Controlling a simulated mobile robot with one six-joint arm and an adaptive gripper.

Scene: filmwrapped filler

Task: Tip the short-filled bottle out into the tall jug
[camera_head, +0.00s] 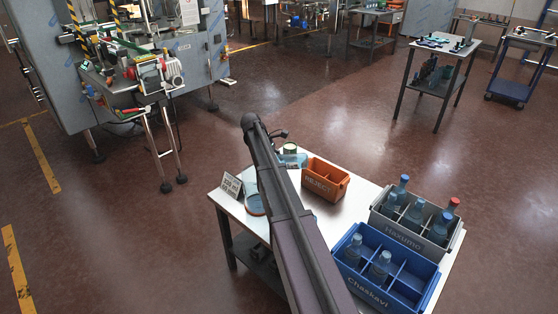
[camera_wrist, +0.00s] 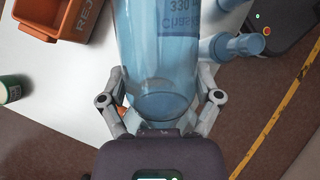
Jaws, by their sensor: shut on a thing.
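My gripper (camera_wrist: 162,105) is shut on a clear blue bottle (camera_wrist: 155,50), with a finger on each side of its near end. The letters "330" and part of a name show on or through the bottle; I cannot tell which. In the head view a blue piece (camera_head: 292,160) shows beside my arm by the green can, probably the held bottle. My arm hides the gripper there. A blue round vessel (camera_head: 254,205), perhaps the jug, stands left of my arm, partly hidden. Another clear blue shape (camera_wrist: 235,46) lies right of the held bottle in the wrist view; I cannot tell what it is.
An orange REJECT bin (camera_head: 326,178), a green can (camera_head: 290,148) and a sign card (camera_head: 231,186) stand on the white table (camera_head: 361,190). A grey crate (camera_head: 390,230) and a blue crate (camera_head: 412,292) hold bottles at the right. Open floor surrounds the table.

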